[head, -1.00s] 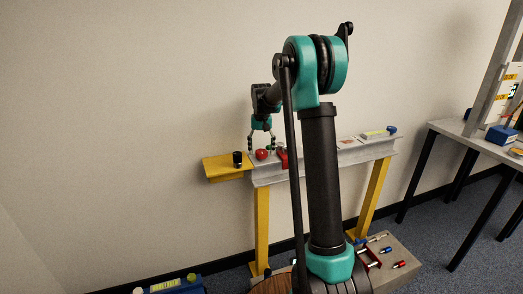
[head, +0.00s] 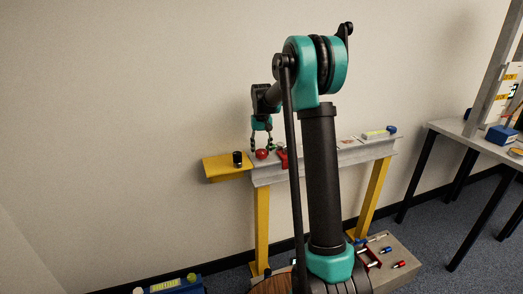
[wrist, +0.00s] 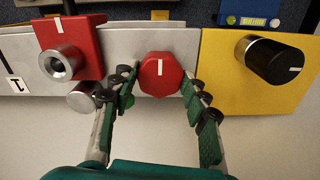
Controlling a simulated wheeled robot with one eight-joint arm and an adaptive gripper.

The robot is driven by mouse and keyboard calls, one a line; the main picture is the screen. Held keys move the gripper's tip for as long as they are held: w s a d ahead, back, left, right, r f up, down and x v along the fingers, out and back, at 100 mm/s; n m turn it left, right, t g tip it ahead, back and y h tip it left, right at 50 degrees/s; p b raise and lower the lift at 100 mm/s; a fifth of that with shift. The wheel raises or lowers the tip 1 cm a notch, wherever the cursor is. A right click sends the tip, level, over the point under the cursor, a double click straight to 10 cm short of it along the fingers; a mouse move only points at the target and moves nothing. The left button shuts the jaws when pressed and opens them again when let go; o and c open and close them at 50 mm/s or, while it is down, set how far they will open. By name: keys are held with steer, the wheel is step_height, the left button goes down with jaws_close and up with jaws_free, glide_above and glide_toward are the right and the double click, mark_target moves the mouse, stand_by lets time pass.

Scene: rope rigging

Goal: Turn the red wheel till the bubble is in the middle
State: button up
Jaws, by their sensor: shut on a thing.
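The red wheel (wrist: 160,75) is a faceted knob with a white line, which points up in the wrist view. In the head view the red wheel (head: 261,154) sits near the left end of the grey beam. My gripper (wrist: 160,85) has a finger on each side of the wheel and is shut on it; in the head view my gripper (head: 261,148) reaches down from above. A blue level with a yellow-green vial (wrist: 253,20) lies beyond in the wrist view. The bubble is too small to make out.
A red block with a metal knob (wrist: 62,62) stands left of the wheel. A black knob (wrist: 273,60) stands right of it on a yellow plate (wrist: 225,95). The grey beam (head: 270,176) rests on yellow legs. A table (head: 455,128) stands at right.

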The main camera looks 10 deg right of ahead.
mark_target(262, 151)
steer(key=o, duration=1.2)
steer(key=shift+c, duration=0.2)
step_height(262, 151, up, 12)
steer(key=s+d+f+t, duration=0.1)
steer(key=s+f, duration=0.5)
steer(key=s, duration=0.6)
steer(key=s+d+f+t, duration=0.1)
steer(key=s+f, duration=0.6)
steer(key=s, duration=0.6)
steer(key=s+d+f+t, duration=0.2)
steer(key=s+f, duration=0.5)
steer(key=s, duration=0.5)
steer(key=shift+s, duration=0.2)
steer(key=shift+r, duration=0.1)
